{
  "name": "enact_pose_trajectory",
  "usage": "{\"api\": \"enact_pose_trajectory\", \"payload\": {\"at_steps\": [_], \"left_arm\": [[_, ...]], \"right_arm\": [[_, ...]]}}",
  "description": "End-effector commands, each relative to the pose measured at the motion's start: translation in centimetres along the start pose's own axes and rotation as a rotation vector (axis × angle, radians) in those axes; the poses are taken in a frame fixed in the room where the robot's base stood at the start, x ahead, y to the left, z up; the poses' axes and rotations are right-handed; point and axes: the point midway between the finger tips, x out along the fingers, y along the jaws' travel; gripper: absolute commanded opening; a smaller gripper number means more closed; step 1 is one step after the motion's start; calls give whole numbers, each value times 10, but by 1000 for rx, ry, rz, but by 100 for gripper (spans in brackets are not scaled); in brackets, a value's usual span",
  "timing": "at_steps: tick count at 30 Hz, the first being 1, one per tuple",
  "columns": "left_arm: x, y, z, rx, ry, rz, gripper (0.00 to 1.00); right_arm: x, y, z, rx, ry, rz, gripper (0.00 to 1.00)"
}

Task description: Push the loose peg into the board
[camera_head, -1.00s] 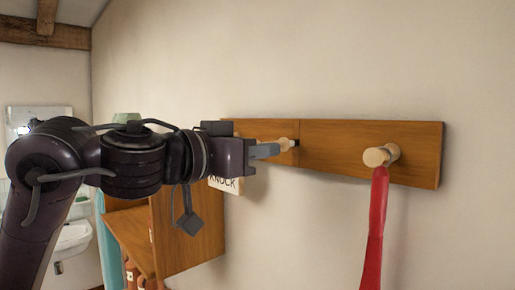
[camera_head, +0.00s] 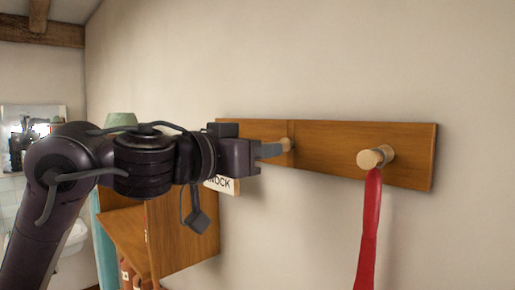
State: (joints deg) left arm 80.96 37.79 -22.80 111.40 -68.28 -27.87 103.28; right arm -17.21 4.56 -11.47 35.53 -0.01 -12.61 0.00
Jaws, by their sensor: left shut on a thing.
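The wooden board (camera_head: 340,132) is a long brown rail fixed to the wall. A second pale peg (camera_head: 376,157) stands out from the board further right. My right gripper is not in view.
A red strap (camera_head: 369,230) hangs from the right peg. A small lettered sign (camera_head: 222,185) hangs below the board, partly behind my gripper. A wooden shelf unit (camera_head: 185,235) stands lower left. The wall right of the board is clear.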

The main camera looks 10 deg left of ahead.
Motion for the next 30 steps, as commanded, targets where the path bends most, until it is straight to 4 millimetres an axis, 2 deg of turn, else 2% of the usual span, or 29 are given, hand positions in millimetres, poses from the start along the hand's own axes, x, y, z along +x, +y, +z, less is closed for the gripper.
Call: {"api": "enact_pose_trajectory", "payload": {"at_steps": [15,16,21,30], "left_arm": [[13,0,0,-1,0,-1,7],[13,0,0,0,0,-1,24],[12,0,0,0,1,-1,46],[11,0,0,0,1,-1,47]], "right_arm": [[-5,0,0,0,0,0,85],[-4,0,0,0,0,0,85],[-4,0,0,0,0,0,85],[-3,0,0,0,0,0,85]]}}
